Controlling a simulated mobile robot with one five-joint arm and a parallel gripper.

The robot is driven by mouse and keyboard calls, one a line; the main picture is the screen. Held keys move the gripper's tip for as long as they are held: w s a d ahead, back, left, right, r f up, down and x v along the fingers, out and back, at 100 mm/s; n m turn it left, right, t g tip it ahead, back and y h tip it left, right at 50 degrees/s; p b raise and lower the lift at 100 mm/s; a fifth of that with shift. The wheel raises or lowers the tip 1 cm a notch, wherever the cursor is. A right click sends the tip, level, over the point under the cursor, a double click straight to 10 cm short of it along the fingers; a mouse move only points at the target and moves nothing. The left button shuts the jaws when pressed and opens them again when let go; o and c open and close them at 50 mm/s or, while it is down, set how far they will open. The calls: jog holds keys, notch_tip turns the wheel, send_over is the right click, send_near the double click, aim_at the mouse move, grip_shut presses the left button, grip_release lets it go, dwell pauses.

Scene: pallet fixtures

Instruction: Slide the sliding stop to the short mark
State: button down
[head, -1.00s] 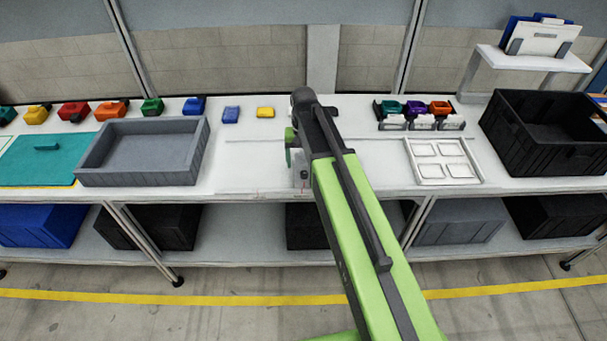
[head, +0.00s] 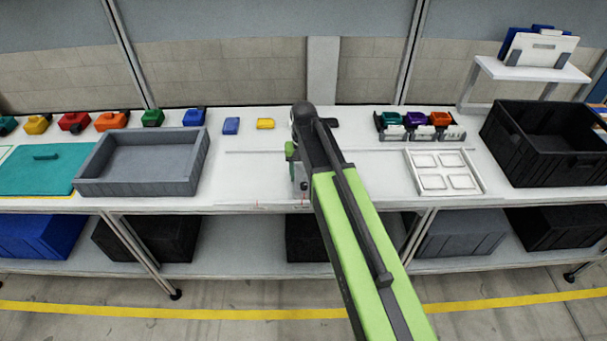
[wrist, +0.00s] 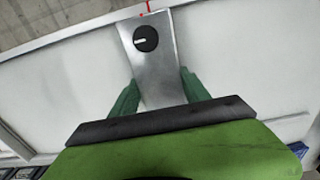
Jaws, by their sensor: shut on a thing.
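The sliding stop (wrist: 165,62) is a grey metal block with a round black knob in the wrist view. My gripper (wrist: 159,80) has its green fingers on both sides of the block and is shut on it. A thin red mark (wrist: 148,7) shows at the rail edge, close to the stop's knob end. In the head view part of the stop (head: 298,173) shows beside my arm. A red mark (head: 257,204) lies left of the stop on the front edge, and another (head: 303,204) is just below it. I cannot read which mark is short.
A grey tray (head: 84,187) stands to the left, with a blue block (head: 231,126) and a yellow block (head: 265,124) behind the work area. A white four-pocket tray (head: 480,187) and a black crate (head: 500,150) stand to the right. The white bench left of the stop is clear.

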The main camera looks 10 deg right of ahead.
aim_at(301, 174)
jog(key=shift+a, duration=0.15)
jog(key=shift+a, duration=0.25)
jog(key=c, duration=0.5)
grip_release()
notch_tip(301, 174, up, 18)
jog(key=p, duration=1.7)
jog(key=shift+f, duration=0.25)
